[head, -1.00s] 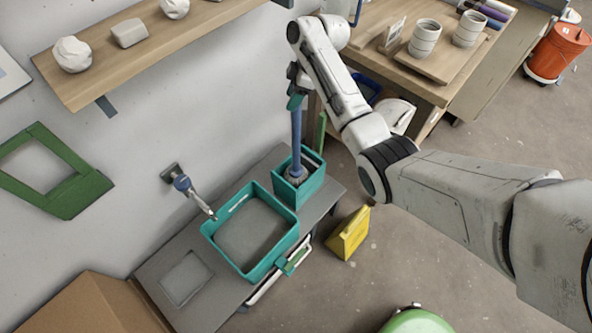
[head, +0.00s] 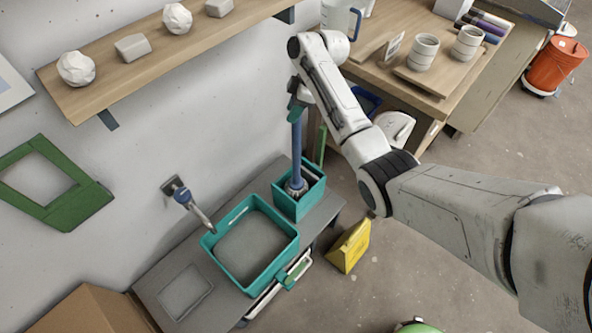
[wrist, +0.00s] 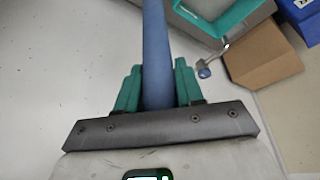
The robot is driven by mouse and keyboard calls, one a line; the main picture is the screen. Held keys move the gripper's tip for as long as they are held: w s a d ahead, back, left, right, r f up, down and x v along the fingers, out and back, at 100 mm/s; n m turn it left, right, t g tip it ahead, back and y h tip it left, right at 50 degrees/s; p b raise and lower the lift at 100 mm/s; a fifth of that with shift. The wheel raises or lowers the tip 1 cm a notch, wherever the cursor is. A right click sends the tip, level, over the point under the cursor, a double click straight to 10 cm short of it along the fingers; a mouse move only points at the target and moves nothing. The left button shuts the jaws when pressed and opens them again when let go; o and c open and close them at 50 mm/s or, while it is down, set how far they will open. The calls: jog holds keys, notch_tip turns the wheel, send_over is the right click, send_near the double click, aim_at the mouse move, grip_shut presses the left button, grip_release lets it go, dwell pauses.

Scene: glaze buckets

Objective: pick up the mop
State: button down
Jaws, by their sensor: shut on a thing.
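The mop (head: 297,150) has a blue handle and stands upright, its grey head down in a small teal bucket (head: 312,200) on the grey bench. My gripper (head: 296,108) is shut on the upper part of the handle. In the wrist view the blue handle of the mop (wrist: 156,55) runs between the two teal fingers of my gripper (wrist: 157,88), which press on it from both sides. The mop head is partly hidden by the bucket's walls, and I cannot tell whether it touches the bottom.
A larger teal basin (head: 210,240) sits beside the bucket, below a wall tap (head: 190,197). A wooden shelf (head: 200,48) with several pale lumps is above left. A yellow floor sign (head: 350,246) stands right of the bench. A wooden table (head: 425,95) with pots is behind.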

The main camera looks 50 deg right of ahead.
jog(key=shift+r, duration=0.1)
notch_tip(320, 180, up, 18)
jog(key=p, duration=0.2)
dwell(0.4)
